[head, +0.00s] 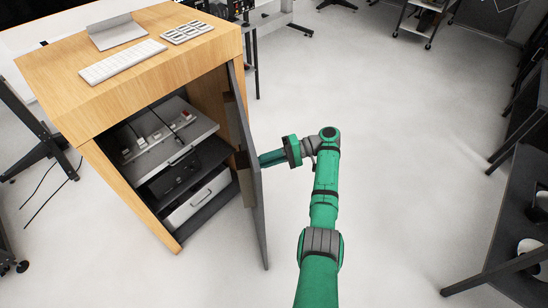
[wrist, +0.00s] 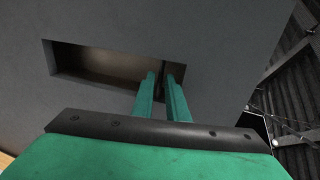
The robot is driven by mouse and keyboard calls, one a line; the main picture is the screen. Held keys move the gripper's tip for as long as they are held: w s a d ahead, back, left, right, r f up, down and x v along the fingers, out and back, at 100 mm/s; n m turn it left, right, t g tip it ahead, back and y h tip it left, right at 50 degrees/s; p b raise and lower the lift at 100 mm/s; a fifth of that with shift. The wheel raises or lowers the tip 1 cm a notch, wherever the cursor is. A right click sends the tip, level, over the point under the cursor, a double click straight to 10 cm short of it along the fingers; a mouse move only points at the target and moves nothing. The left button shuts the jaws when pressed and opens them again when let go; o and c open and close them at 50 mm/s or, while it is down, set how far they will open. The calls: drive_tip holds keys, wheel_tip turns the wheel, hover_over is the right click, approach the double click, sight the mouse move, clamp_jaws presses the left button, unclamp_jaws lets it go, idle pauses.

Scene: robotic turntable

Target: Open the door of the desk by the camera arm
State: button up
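The wooden desk (head: 150,83) stands at the left with its front compartment showing. Its dark grey door (head: 256,215) stands swung wide open on the right side, seen nearly edge-on. In the wrist view the door's outer face (wrist: 230,45) fills much of the picture, with a rectangular recess (wrist: 95,65) in it. My green gripper (head: 263,160) is at the door's outer side; its fingers (wrist: 161,77) reach the right end of the recess. A narrow gap shows between them. Whether they touch the recess edge is unclear.
A keyboard (head: 123,62) and a button panel (head: 187,31) lie on the desk top. Inside are a shelf with connectors (head: 160,137) and boxed equipment (head: 198,198). Dark tables (head: 520,220) stand at the right. The floor (head: 400,150) right of my arm is clear.

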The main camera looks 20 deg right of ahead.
drive_tip(key=v, duration=0.8)
